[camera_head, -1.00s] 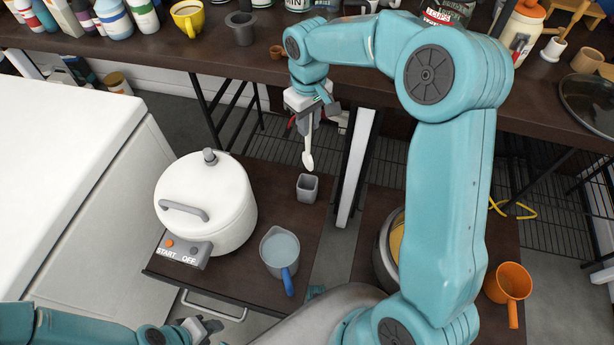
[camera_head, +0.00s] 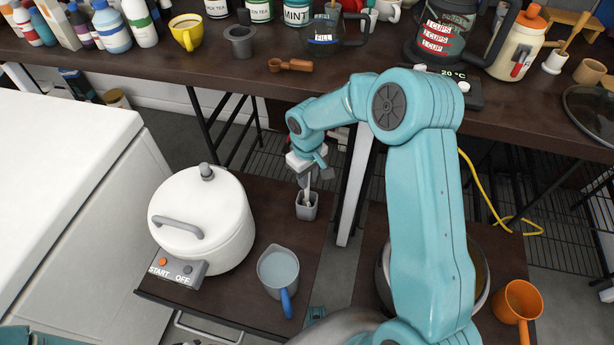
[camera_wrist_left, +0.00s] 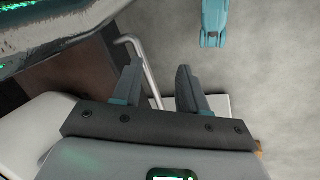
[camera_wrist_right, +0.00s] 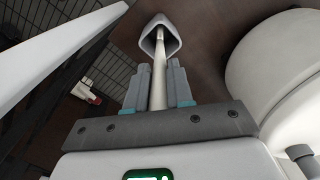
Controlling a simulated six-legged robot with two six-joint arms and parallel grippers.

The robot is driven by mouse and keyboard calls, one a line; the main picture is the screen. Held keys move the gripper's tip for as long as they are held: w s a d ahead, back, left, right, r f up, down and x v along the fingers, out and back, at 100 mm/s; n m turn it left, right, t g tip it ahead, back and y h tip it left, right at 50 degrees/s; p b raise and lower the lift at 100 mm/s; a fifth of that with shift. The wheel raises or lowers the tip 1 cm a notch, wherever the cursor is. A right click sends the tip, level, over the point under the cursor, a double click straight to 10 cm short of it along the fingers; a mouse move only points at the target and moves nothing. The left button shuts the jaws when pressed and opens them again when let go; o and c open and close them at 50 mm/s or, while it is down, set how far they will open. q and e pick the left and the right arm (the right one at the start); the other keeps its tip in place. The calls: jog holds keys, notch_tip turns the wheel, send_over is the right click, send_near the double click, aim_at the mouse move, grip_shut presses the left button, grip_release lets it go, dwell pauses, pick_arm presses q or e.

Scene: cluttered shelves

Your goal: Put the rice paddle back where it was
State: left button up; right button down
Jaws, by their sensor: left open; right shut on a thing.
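The white rice paddle (camera_wrist_right: 158,80) is held between the fingers of my right gripper (camera_wrist_right: 158,95), which is shut on its handle. In the right wrist view its far end reaches into the opening of a small grey square holder (camera_wrist_right: 153,50). In the head view my right gripper (camera_head: 309,180) is just above this holder (camera_head: 306,212), with the paddle (camera_head: 307,197) pointing down into it. I cannot tell whether the paddle touches the bottom. My left gripper (camera_wrist_left: 158,90) is open and empty in the left wrist view, over the floor.
A white rice cooker (camera_head: 205,225) stands left of the holder, and a measuring jug (camera_head: 278,270) with a blue handle stands in front. A white post (camera_head: 354,190) rises close on the right. An orange mug (camera_head: 517,303) is at the lower right. The upper counter (camera_head: 200,75) is cluttered.

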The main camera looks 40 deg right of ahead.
jog(key=shift+f, duration=0.15)
jog(key=c, duration=1)
grip_release()
notch_tip(320, 180, up, 12)
jog(key=shift+r+p, duration=0.25)
jog(key=shift+p, duration=0.95)
jog(key=shift+s+f, duration=0.1)
